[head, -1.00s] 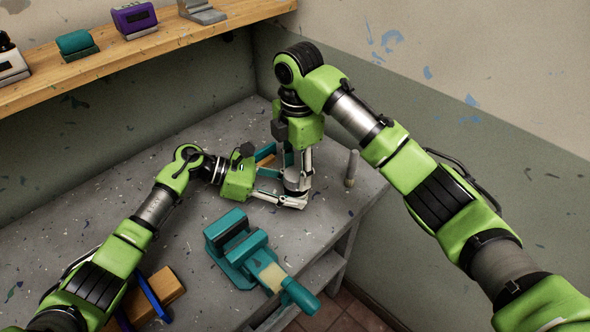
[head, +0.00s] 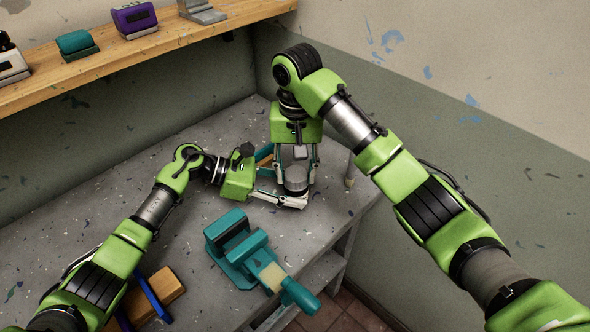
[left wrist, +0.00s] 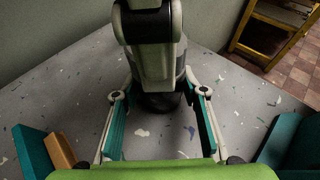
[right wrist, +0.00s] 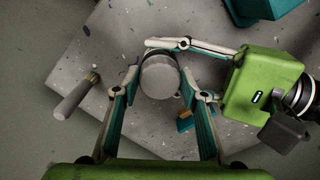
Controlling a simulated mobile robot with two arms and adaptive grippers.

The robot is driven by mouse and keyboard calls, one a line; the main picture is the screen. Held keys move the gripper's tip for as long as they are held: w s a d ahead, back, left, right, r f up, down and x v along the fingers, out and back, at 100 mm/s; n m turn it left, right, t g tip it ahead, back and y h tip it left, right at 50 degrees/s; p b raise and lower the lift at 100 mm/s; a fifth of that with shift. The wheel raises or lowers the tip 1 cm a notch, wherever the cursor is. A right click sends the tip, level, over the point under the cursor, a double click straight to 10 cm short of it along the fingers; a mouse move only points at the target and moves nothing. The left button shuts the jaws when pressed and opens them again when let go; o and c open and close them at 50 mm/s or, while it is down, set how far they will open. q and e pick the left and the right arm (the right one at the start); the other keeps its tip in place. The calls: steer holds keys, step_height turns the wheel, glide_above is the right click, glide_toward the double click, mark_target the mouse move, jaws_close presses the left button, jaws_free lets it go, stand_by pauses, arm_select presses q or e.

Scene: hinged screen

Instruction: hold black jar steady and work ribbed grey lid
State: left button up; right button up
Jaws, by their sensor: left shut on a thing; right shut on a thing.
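The black jar (left wrist: 160,103) stands upright on the bench between my left gripper's fingers in the left wrist view. The ribbed grey lid (right wrist: 160,78) is on top of it and shows as a round grey disc in the right wrist view. My left gripper (head: 290,201) comes in low from the left and is shut on the jar. My right gripper (head: 297,184) points straight down from above, with its fingers on opposite sides of the lid, shut on it. The jar is mostly hidden in the head view.
A teal vise (head: 240,248) stands on the grey bench (head: 190,262) in front of the grippers. A grey peg (right wrist: 76,96) stands upright to the right of the jar in the head view. A wooden shelf (head: 100,59) with several items runs along the wall.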

mark_target(296, 174)
steer(key=shift+m, duration=1.2)
steer(key=o, duration=1.4)
steer(key=shift+c, duration=0.2)
step_height(296, 174, up, 12)
